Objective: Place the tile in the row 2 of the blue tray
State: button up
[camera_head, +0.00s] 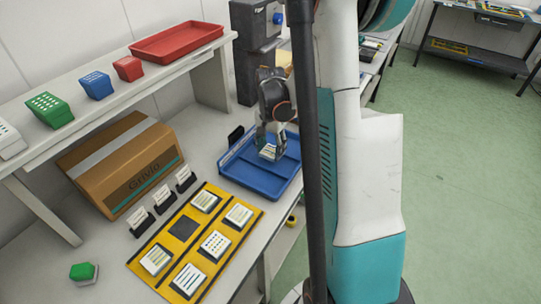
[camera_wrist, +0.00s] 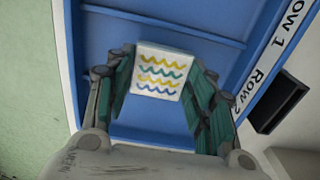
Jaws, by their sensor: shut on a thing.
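My gripper (camera_head: 268,146) is over the blue tray (camera_head: 262,182) and shut on a white tile. In the wrist view the tile (camera_wrist: 160,73) has wavy yellow, green and blue lines and sits between the two fingers (camera_wrist: 158,90). The tray (camera_wrist: 190,12) has a raised divider and side labels "Row 1" and "Row 2". The tile shows on the Row 2 side of the divider. I cannot tell whether it touches the tray floor.
A yellow board (camera_head: 213,273) with several patterned tiles and one dark empty square (camera_head: 184,228) lies front left of the tray. A cardboard box (camera_head: 122,165) and small card holders stand to the left. A shelf above holds a red tray (camera_head: 177,42) and coloured blocks.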

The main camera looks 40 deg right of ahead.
aim_at(271, 151)
jog(key=shift+f+b, duration=0.35)
jog(key=shift+f, duration=1.1)
jog(key=shift+f, duration=0.1)
jog(key=shift+f, duration=0.15)
jog(key=o, duration=1.1)
jog(key=shift+r, duration=0.2)
notch_tip(271, 151, up, 12)
jog(key=p, duration=0.3)
jog(key=shift+p, duration=0.35)
